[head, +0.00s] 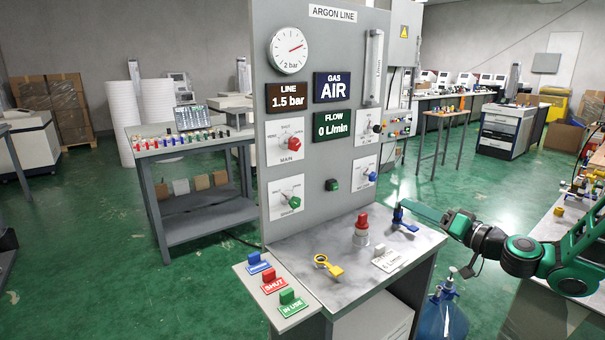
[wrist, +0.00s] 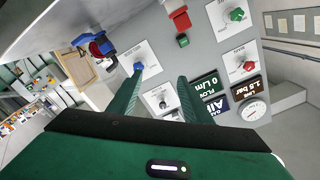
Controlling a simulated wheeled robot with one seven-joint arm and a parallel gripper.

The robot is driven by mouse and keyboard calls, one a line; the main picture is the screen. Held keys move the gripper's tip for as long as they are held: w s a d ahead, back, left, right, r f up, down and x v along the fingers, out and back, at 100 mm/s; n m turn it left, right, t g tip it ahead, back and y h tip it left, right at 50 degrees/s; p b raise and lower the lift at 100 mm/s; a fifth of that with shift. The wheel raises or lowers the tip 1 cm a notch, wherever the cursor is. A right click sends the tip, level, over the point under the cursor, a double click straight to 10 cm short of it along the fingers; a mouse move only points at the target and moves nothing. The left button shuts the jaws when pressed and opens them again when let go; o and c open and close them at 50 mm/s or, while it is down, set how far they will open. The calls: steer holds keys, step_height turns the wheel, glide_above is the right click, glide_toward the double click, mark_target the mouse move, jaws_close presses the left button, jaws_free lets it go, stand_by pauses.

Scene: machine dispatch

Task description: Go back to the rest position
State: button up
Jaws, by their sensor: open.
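My gripper (head: 404,206) reaches in from the right in the head view, in front of the right part of the argon line panel (head: 308,205). Its two green fingers are apart with nothing between them in the wrist view (wrist: 160,77). In that view the left fingertip appears close to a blue knob (wrist: 138,66) on the panel; whether it touches is unclear. In the head view the fingertips overlap a dark blue upright part (head: 398,215) on the bench top, so the gap there is hard to judge.
The marbled bench top (head: 300,246) carries a red button (head: 362,222), a yellow key-like part (head: 325,263) and a white tag (head: 388,258). Blue, red and green labelled blocks (head: 272,281) sit on its left ledge. A blue bottle (head: 442,310) stands below my arm. Green floor is clear at left.

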steer(key=s+a+f+n+g, duration=0.1)
steer(key=s+f, duration=0.1)
steer(key=s+a+f+g, duration=0.1)
steer(key=s+f+g, duration=0.1)
steer(key=s+a+f+n+g+h, duration=0.1)
steer(key=a+g, duration=0.1)
steer(key=shift+s+f+n, duration=0.3)
steer(key=shift+s+f, duration=0.1)
steer(key=s+d+f+m+g+h, duration=0.1)
steer(key=s+d+f+g+h, duration=0.2)
steer(key=s, duration=0.6)
steer(key=s+d+f+m+g+h, duration=0.1)
steer(key=s+d+g+h, duration=0.25)
steer(key=s+d, duration=0.4)
steer(key=s+d+r+m+g+h, duration=0.1)
steer(key=s+d+r+m, duration=0.1)
steer(key=s, duration=0.8)
steer(key=s+d+r+m+g+h, duration=0.1)
steer(key=s+m, duration=0.3)
steer(key=s, duration=0.6)
steer(key=shift+s+d+r+m+g+h, duration=0.2)
steer(key=shift+d+r+m+g+h, duration=0.1)
steer(key=shift+d+r+g+h, duration=0.25)
steer(key=shift+f, duration=0.15)
steer(key=shift+w+f, duration=0.25)
steer(key=shift+w, duration=0.4)
